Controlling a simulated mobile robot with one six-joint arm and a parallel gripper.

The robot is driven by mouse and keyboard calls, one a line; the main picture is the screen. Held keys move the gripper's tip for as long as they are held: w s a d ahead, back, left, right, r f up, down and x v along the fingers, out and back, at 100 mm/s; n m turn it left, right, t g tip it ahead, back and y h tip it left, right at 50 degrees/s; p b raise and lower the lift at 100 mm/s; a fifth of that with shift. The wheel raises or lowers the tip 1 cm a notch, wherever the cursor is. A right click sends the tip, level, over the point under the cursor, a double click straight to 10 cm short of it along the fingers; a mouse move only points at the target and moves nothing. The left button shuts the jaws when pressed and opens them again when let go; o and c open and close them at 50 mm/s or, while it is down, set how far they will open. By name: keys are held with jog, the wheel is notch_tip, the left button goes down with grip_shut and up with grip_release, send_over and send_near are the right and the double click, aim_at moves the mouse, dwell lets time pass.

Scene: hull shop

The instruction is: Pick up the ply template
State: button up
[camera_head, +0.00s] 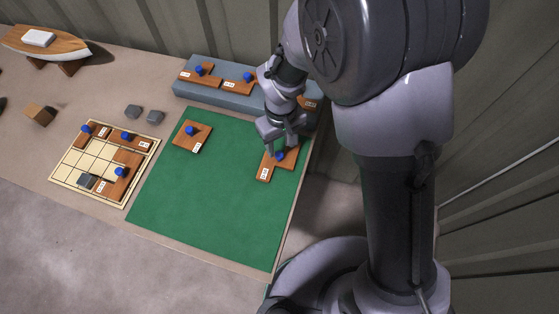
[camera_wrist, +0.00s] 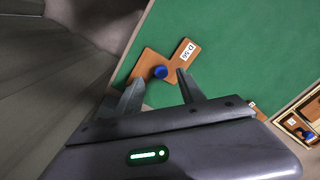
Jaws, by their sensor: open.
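A brown L-shaped ply template (camera_head: 264,167) with a blue knob and a white label lies on the right part of the green mat (camera_head: 215,220). It also shows in the wrist view (camera_wrist: 177,62), flat, with its blue knob (camera_wrist: 161,72) in front of my fingertips. My gripper (camera_head: 273,146) is open and empty, pointing down close to this template. In the wrist view my fingers (camera_wrist: 158,84) are spread, one toward each side of the knob. The head view does not show clearly whether they touch it. Another template (camera_head: 193,136) with a blue knob lies at the mat's upper left.
A grey raised block (camera_head: 225,96) at the back carries several similar pieces. A gridded tray (camera_head: 76,165) at left holds several knobbed pieces and a grey block. Dark blocks (camera_head: 133,112), a wooden block (camera_head: 39,115) and a boat model (camera_head: 45,42) stand farther left. The mat's middle is clear.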

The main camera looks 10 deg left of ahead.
aim_at(279, 154)
jog(key=f+b, duration=0.1)
jog(key=f, duration=0.1)
jog(key=f+b, duration=0.1)
jog(key=f, duration=0.4)
jog(key=shift+w+a+f+b, duration=0.1)
jog(key=shift+w+a+b, duration=0.2)
jog(key=shift+b, duration=0.1)
jog(key=shift+r, duration=0.2)
jog(key=shift+c, duration=0.3)
grip_shut()
